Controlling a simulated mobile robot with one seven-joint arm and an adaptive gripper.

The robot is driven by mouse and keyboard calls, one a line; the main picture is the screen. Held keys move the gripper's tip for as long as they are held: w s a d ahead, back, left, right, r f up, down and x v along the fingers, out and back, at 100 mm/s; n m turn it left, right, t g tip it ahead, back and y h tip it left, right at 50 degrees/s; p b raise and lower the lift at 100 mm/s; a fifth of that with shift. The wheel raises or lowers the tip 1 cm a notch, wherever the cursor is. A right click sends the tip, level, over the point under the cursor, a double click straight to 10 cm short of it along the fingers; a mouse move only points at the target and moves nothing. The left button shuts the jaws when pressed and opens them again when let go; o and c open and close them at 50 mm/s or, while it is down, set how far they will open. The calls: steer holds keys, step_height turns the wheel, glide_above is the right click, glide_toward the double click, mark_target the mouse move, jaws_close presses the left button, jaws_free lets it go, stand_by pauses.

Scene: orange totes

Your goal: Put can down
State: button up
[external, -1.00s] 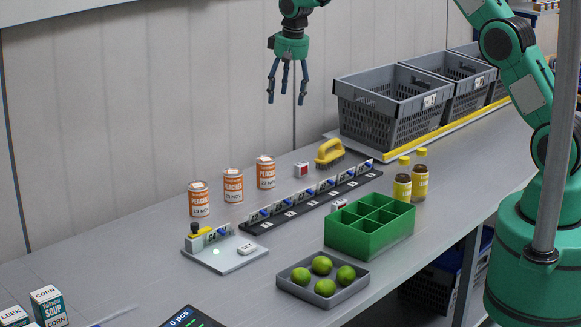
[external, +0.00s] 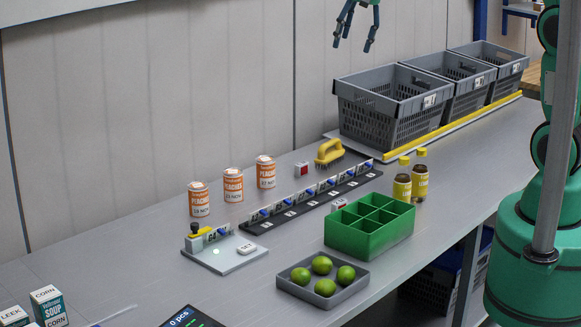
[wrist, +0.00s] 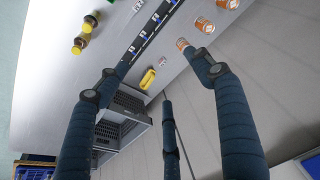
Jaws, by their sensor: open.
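Three orange-and-white peach cans stand upright in a row on the grey table: a left can (external: 199,199), a middle can (external: 233,185) and a right can (external: 266,172). In the wrist view several cans show at the top right, one of them (wrist: 204,25) clear of the fingers. My gripper (external: 354,44) is open and empty, high above the table near the wall and the grey crates. Its upper part is cut off by the top of the external view. In the wrist view its three dark fingers are spread apart with nothing between them.
Grey crates (external: 385,97) stand at the back right behind a yellow strip. A black labelled rail (external: 310,203), yellow brush (external: 328,152), green divided box (external: 370,237), two bottles (external: 402,185) and a tray of limes (external: 300,285) occupy the middle. The left table surface is mostly clear.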

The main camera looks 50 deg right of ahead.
steer(key=s+r+t, duration=0.1)
steer(key=s+r, duration=0.1)
steer(key=s, duration=0.7)
steer(key=s+r, duration=0.2)
steer(key=s, duration=0.7)
steer(key=s+f, duration=0.2)
steer(key=s, duration=0.6)
steer(key=s+f+n+t, duration=0.1)
steer(key=s+f, duration=0.1)
steer(key=s, duration=0.6)
steer(key=shift+s+d+f, duration=0.3)
steer(key=shift+s, duration=0.05)
step_height(320, 180, down, 8)
steer(key=b, duration=0.7)
steer(key=shift+r+b, duration=0.15)
steer(key=shift+b, duration=0.25)
